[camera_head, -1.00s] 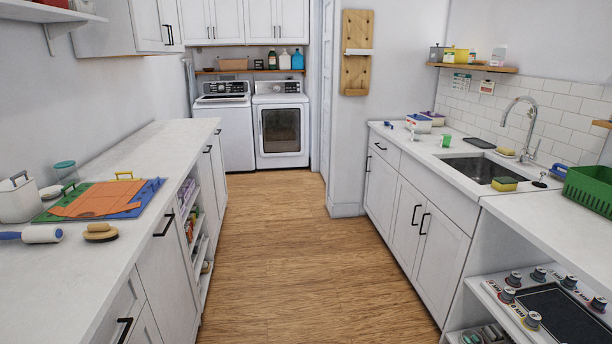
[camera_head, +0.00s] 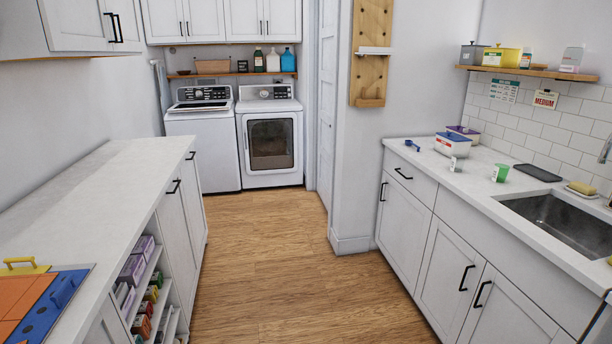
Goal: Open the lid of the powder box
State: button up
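No box is clearly labelled as powder. A white box with a blue lid (camera_head: 453,139) and red marking stands on the far end of the right counter; its lid looks shut. A box with a purple lid (camera_head: 464,130) stands just behind it, also looking shut. A grey box (camera_head: 473,55) and a yellow box (camera_head: 500,57) sit on the wall shelf above. Which of these is the powder box I cannot tell. My gripper is not in view.
The wooden floor aisle (camera_head: 275,250) is clear between the left counter (camera_head: 110,195) and right cabinets. A green cup (camera_head: 501,173), a blue item (camera_head: 412,145) and a dark tray (camera_head: 537,172) lie near the boxes. The sink (camera_head: 560,218) is at right; washer and dryer (camera_head: 270,140) stand behind.

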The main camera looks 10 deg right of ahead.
aim_at(454, 136)
jog(key=i+z, duration=0.1)
jog(key=i, duration=0.5)
jog(key=i+j, duration=0.1)
jog(key=i, duration=0.5)
jog(key=i+j+z, duration=0.15)
jog(key=i, duration=0.45)
jog(key=i+j+z, duration=0.15)
jog(key=i+z, duration=0.3)
jog(key=i+j+z, duration=0.3)
jog(key=z, duration=0.2)
jog(key=i+j+z, duration=0.65)
jog(key=j+z, duration=0.25)
jog(key=i+j+z, duration=0.2)
jog(key=j, duration=0.3)
jog(key=j+z, duration=0.25)
jog(key=j, duration=0.25)
